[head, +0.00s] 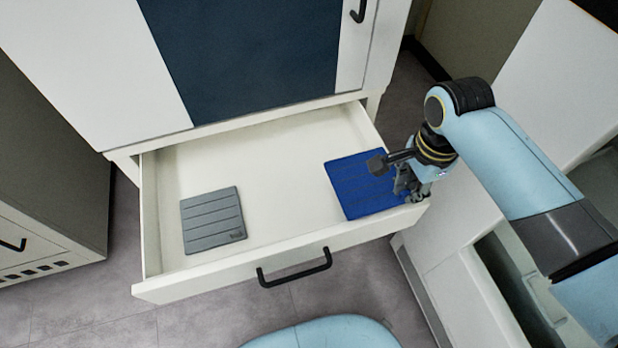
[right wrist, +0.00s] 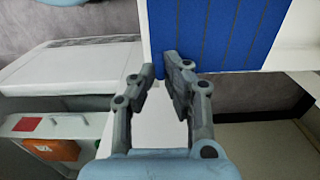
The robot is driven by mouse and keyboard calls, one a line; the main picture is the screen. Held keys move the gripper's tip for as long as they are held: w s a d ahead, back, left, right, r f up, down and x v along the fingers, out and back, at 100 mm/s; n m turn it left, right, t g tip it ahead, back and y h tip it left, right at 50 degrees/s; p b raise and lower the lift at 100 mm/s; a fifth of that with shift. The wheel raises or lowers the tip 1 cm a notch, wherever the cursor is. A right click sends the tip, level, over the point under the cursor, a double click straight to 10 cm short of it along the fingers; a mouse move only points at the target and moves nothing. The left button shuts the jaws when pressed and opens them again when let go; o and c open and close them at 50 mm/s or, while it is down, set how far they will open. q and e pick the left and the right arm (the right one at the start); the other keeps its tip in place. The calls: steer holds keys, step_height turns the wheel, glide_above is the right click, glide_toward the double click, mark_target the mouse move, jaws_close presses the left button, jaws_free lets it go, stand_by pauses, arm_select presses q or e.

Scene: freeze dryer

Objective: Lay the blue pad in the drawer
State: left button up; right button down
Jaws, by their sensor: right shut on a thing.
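The blue pad (head: 352,187) is a flat ribbed square at the right end of the open white drawer (head: 265,160). My right gripper (head: 402,182) is at the pad's right edge, by the drawer's right front corner, and is shut on it. In the right wrist view, the fingers (right wrist: 163,77) meet at a lower corner of the blue pad (right wrist: 222,32). I cannot tell whether the pad touches the drawer floor or is held above it. Part of the pad is hidden behind the gripper. My left gripper is not in view.
A grey pad (head: 212,220) lies at the left of the drawer. The drawer floor between the two pads is bare. The drawer front has a black handle (head: 295,268). The cabinet with a dark blue panel (head: 255,50) stands behind.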

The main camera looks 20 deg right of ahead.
mark_target(383, 189)
steer(key=w+a+f+b, duration=0.2)
steer(key=w+a, duration=0.1)
steer(key=shift+a+f, duration=0.3)
steer(key=shift+f, duration=0.1)
steer(key=w+a+f+b, duration=0.1)
steer(key=w+a+f, duration=0.1)
steer(key=w+a+f+b, duration=0.2)
steer(key=a, duration=0.1)
steer(key=shift+w, duration=0.35)
step_height(383, 189, down, 4)
steer(key=shift+f+b, duration=0.1)
steer(key=shift+b, duration=0.85)
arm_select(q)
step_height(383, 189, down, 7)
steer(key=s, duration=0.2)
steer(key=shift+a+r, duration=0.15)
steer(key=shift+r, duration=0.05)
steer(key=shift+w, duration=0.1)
arm_select(e)
steer(key=c, duration=1.4)
jaws_free()
